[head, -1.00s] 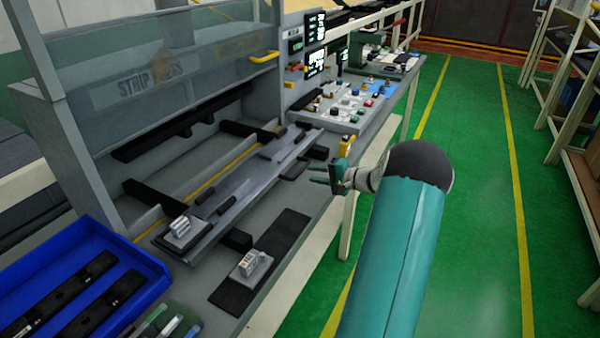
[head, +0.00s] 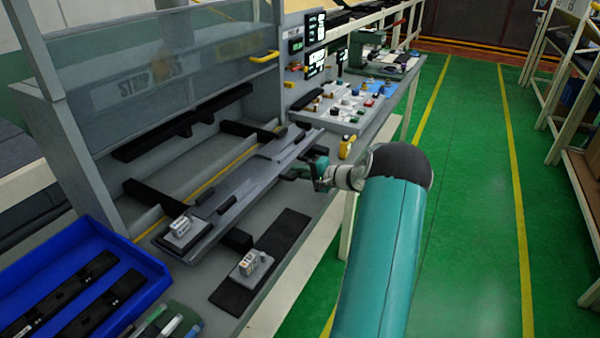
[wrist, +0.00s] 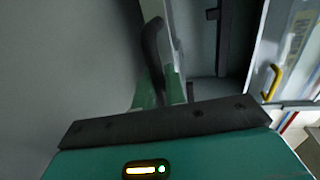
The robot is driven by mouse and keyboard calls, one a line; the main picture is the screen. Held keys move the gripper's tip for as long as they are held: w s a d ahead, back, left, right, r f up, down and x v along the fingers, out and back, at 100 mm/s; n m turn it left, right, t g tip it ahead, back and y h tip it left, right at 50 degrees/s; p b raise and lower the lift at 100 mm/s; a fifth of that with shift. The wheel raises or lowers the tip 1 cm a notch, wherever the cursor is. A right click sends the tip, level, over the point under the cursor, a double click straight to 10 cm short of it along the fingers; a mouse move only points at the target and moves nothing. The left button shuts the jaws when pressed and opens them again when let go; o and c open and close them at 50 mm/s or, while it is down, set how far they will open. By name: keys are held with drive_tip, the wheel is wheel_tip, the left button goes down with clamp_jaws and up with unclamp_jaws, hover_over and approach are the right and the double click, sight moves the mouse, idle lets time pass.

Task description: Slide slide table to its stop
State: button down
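The slide table (head: 240,184) is a long grey plate lying across two dark rails on the bench, below the clear guard. A small metal block sits at its near end. My gripper (head: 298,172) is at the table's front edge, towards its far end. In the wrist view, a black curved bar (wrist: 153,45), seemingly a handle, stands at the green fingertips (wrist: 162,88). The bar seems to run down between the fingers. I cannot tell whether they touch it or have closed on it.
A blue tray (head: 150,267) with black parts is at the lower left. A black mat (head: 235,295) with a small block lies in front of the slide table. A button panel (head: 340,115) stands beyond my gripper. The green floor on the right is clear.

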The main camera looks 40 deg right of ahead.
sight(267, 162)
drive_tip(key=r+x, duration=0.1)
drive_tip(key=x, duration=0.7)
drive_tip(key=r+x, duration=0.2)
drive_tip(key=x, duration=0.6)
drive_tip(key=w+r+x, duration=0.1)
drive_tip(key=r+x, duration=0.1)
drive_tip(key=x, duration=0.7)
drive_tip(key=shift+w+a+r, duration=0.1)
drive_tip(key=shift+a, duration=0.15)
drive_tip(key=shift+w+a+r, duration=0.15)
drive_tip(key=shift+w, duration=0.2)
drive_tip(key=c, duration=1.5)
unclamp_jaws()
drive_tip(key=shift+w, duration=0.1)
drive_tip(key=shift+c, duration=0.2)
drive_tip(key=v, duration=1.4)
